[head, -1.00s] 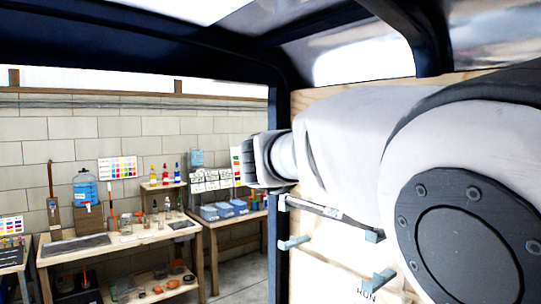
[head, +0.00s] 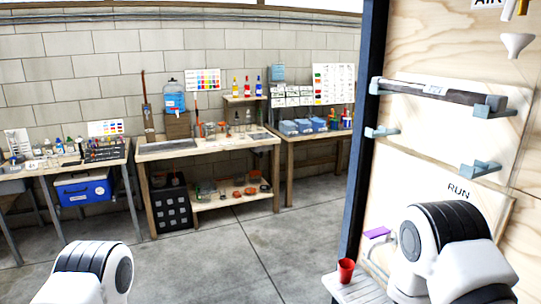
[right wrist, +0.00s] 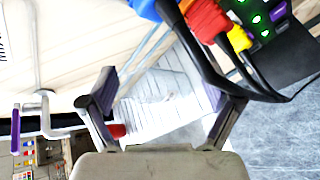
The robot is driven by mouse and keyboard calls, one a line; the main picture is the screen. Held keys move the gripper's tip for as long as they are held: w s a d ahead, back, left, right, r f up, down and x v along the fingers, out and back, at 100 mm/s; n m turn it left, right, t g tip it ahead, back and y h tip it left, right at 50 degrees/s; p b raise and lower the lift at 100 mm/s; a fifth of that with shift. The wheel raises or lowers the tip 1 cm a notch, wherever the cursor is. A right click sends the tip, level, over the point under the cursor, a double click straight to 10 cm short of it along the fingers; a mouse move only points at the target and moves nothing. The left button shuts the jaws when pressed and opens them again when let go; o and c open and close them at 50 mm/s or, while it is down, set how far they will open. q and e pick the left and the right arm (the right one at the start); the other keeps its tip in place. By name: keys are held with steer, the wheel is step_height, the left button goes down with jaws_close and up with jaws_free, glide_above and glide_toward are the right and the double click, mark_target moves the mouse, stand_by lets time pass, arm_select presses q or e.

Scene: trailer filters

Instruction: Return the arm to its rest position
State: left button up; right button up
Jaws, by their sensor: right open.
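My right arm (head: 440,245) is folded low at the lower right of the head view, in front of the wooden panel; its gripper is hidden there. In the right wrist view my right gripper (right wrist: 160,88) is open, with nothing between its fingers. A pale slatted surface lies beyond the fingers. Part of my left arm (head: 95,270) shows at the bottom left of the head view, but its gripper is out of frame.
A red cup (head: 345,271) stands on a white slatted shelf (head: 362,292) close to my right arm. A purple-handled valve (head: 377,233) and holders with a dark bar (head: 430,91) are on the panel. Workbenches (head: 205,148) stand along the back wall, with clear floor before them.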

steer(key=s+a+f+m+g+y+b, duration=0.1)
steer(key=s+a+f+m+g+y, duration=0.15)
steer(key=s+f, duration=0.6)
steer(key=s+a+f+m+g+y+b, duration=0.1)
steer(key=s+a+f+y, duration=0.2)
steer(key=s+f, duration=0.55)
steer(key=s+a+r+m+g+y, duration=0.1)
steer(key=s+a+m+g+y, duration=0.2)
steer(key=s+a+m, duration=0.4)
steer(key=s+m+y, duration=0.1)
steer(key=s+m, duration=0.2)
steer(key=s, duration=0.1)
steer(key=shift+s+a+y, duration=0.15)
steer(key=shift+a+y, duration=0.2)
